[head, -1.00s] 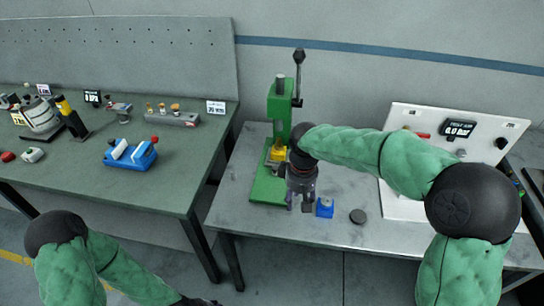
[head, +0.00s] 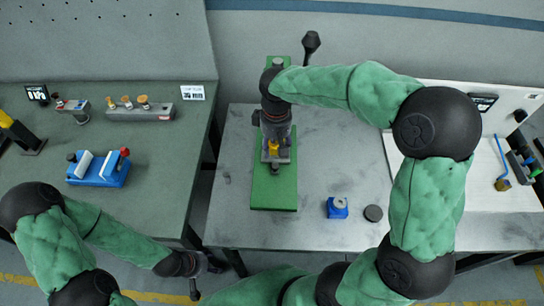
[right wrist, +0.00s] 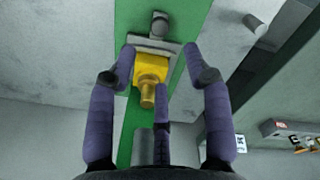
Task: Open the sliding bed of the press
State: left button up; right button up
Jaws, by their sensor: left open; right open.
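The press is green, with a long base plate (head: 273,195) on the grey table and a lever with a black knob (head: 311,40). A yellow part (head: 273,147) with a round stub sits at its middle; it also shows in the right wrist view (right wrist: 152,72). Beside it is a grey block (right wrist: 150,46) with a small grey knob (right wrist: 160,24), likely the sliding bed. My right gripper (head: 275,152) is over the press, open, its fingers spread around the yellow part in the right wrist view (right wrist: 158,62). Contact cannot be told. My left gripper (head: 197,284) is open and empty, low at left.
A blue block (head: 337,208) and a dark disc (head: 373,213) lie right of the press. The left bench holds a blue vise (head: 98,172) and a grey rack (head: 140,112). The table front is clear.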

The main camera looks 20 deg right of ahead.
aim_at(275, 166)
notch_tip(275, 166, down, 10)
jog(key=b, duration=0.2)
jog(key=shift+r+b, duration=0.2)
jog(key=shift+b, duration=0.1)
jog(key=shift+s, duration=0.1)
grip_shut()
